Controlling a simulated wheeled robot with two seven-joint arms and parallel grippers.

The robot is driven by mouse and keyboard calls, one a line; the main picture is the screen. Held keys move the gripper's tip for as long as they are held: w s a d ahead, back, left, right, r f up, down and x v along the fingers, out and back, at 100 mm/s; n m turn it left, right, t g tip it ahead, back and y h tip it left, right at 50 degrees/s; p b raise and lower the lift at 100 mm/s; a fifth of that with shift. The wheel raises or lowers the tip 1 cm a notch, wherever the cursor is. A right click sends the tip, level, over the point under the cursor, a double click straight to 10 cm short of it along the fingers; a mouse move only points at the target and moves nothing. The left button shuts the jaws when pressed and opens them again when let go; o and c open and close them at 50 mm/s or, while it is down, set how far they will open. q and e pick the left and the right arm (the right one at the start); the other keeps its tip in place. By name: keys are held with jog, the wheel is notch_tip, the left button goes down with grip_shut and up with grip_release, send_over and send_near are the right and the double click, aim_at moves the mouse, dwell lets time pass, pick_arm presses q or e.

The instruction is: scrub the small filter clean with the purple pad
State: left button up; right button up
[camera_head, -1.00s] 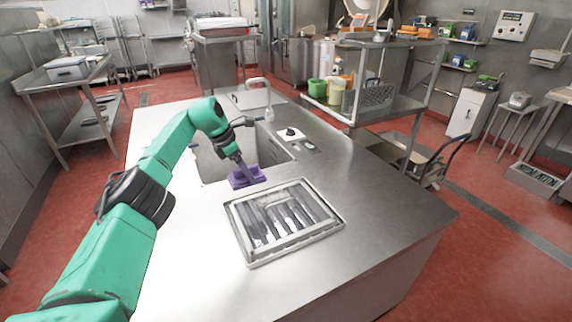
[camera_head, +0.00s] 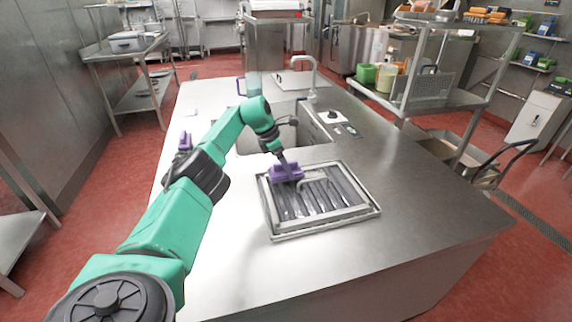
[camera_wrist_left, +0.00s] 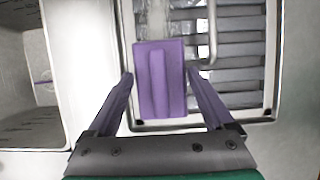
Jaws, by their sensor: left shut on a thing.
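The small filter (camera_head: 335,212) is a square metal frame with grey slats and a wire handle, lying flat on the steel counter. It also shows in the left wrist view (camera_wrist_left: 238,48). My left gripper (camera_head: 284,162) is shut on the purple pad (camera_head: 286,174), a block with a raised ridge. The pad is over the filter's far-left corner and hides part of the frame and slats there. In the left wrist view my fingers (camera_wrist_left: 160,78) stand either side of the pad (camera_wrist_left: 150,98). Whether the pad touches the filter is hard to tell. My right gripper is out of view.
The sink (camera_head: 255,142) with its tap (camera_head: 313,75) is just behind the filter. A small purple object (camera_head: 185,142) stands on the counter at left. A shelf rack (camera_head: 425,95) stands at back right. The counter's front and right are clear.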

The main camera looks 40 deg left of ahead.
pick_arm(q)
jog(key=shift+d+r, duration=0.1)
jog(key=shift+f+b, duration=0.75)
jog(key=shift+f, duration=0.35)
dwell(0.3)
